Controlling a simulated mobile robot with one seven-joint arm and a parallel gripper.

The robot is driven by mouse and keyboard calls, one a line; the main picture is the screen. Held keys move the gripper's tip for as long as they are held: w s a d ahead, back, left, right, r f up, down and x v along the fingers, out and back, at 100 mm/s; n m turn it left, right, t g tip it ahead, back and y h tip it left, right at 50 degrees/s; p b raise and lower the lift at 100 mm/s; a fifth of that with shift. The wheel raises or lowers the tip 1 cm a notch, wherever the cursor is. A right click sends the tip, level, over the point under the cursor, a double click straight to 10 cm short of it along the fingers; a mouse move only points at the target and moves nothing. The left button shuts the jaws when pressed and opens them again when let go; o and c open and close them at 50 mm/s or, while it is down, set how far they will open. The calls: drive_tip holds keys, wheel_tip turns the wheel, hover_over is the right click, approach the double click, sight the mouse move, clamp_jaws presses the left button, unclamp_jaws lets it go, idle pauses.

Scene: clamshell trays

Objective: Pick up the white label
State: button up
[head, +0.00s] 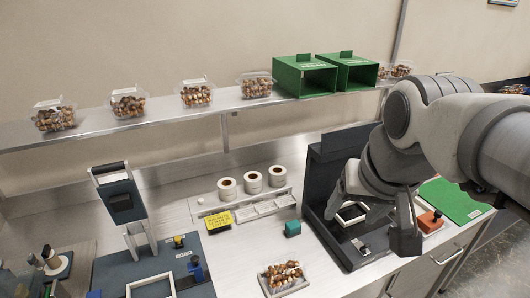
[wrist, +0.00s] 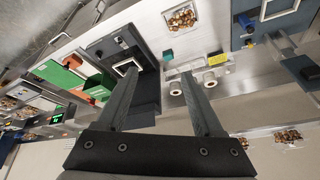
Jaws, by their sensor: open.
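I cannot make out for sure a single loose white label. Three white label rolls (head: 252,183) stand in a row on a pale holder, with a white slotted strip (head: 264,208) in front of them. In the head view my gripper hangs over the dark press-like station at right, apart from the rolls. It partly hides that station and its white square frame (head: 352,213).
A yellow sign (head: 219,222) and a teal block (head: 292,228) sit near the rolls. A filled clear tray (head: 284,279) lies at the front. The shelf (head: 170,116) above holds several filled clamshells and two green boxes (head: 306,76). A blue station (head: 155,270) stands left.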

drive_tip(key=w+a+m+g+h+b, duration=0.1)
drive_tip(key=w+a+m, duration=0.15)
drive_tip(key=w, duration=1.05)
drive_tip(key=w+a+m+g+b, duration=0.1)
drive_tip(key=w+m, duration=0.3)
drive_tip(key=w, duration=0.9)
drive_tip(key=w+a+f+m+g+h, duration=0.1)
drive_tip(key=w+a+f+m+h, duration=0.15)
drive_tip(key=w+a+f, duration=0.55)
drive_tip(key=w+a+f+m+h, duration=0.1)
drive_tip(key=w+a+f+m, duration=0.3)
drive_tip(key=f, duration=0.6)
drive_tip(key=n+b, duration=0.1)
drive_tip(key=b, duration=0.2)
approach(275, 203)
drive_tip(key=shift+w+d+f, duration=0.25)
drive_tip(key=shift+d+f, duration=0.35)
drive_tip(key=shift+f, duration=0.2)
drive_tip(key=shift+p+x, duration=0.6)
drive_tip(key=shift+x, duration=2.05)
drive_tip(key=shift+a+f+y, duration=0.1)
drive_tip(key=shift+a+y, duration=0.1)
drive_tip(key=shift+y, duration=0.05)
clamp_jaws()
